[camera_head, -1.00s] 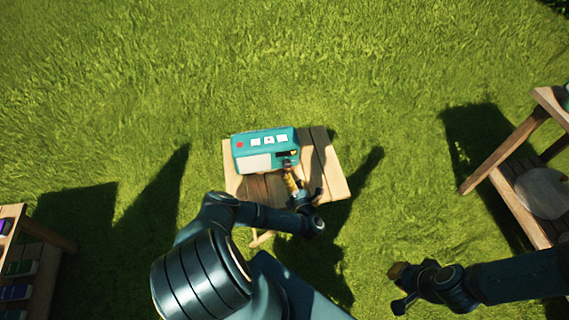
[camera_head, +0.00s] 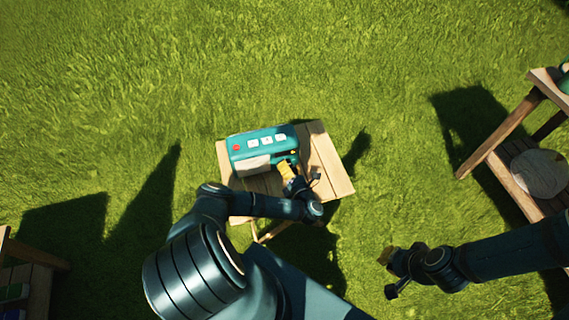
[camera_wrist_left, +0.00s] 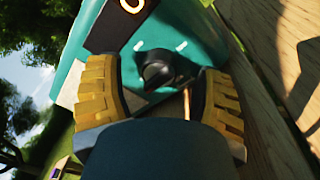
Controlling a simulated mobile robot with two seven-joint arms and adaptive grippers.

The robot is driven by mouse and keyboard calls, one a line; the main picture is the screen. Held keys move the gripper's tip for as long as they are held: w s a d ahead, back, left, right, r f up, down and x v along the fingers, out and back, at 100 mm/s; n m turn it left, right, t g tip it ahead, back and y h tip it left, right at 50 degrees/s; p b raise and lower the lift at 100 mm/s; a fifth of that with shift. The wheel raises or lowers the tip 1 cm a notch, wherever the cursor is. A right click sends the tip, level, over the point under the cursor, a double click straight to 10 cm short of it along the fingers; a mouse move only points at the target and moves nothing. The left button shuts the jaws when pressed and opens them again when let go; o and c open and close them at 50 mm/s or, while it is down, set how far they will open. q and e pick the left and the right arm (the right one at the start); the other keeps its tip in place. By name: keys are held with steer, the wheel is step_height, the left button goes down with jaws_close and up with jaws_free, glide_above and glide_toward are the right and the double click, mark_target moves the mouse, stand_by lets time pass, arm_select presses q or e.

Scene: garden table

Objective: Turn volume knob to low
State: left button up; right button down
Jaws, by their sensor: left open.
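A teal radio (camera_head: 264,144) stands on a small wooden table, with a red button and several white buttons on top and a pale front panel. In the left wrist view its teal face (camera_wrist_left: 190,22) fills the upper middle. A black round volume knob (camera_wrist_left: 158,70) sits on that face, with white marks near it. My left gripper (camera_head: 286,168) is at the radio's right front; in the wrist view its yellow-padded fingers (camera_wrist_left: 160,97) are open, one on each side of the knob, with gaps visible. My right gripper (camera_head: 386,272) hangs over the grass, away from the radio; its jaw opening is too small to tell.
The wooden table (camera_head: 327,165) has bare planks right of the radio. A wooden shelf stand (camera_head: 512,170) with a round pale item is at the right edge. Another wooden stand (camera_head: 38,262) is at the lower left. Grass between them is clear.

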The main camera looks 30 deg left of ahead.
arm_select(q)
steer(key=shift+w+a, duration=0.15)
steer(key=shift+a, duration=0.1)
arm_select(e)
steer(key=shift+a+f, duration=0.1)
steer(key=shift+a, duration=0.25)
arm_select(q)
jaws_close()
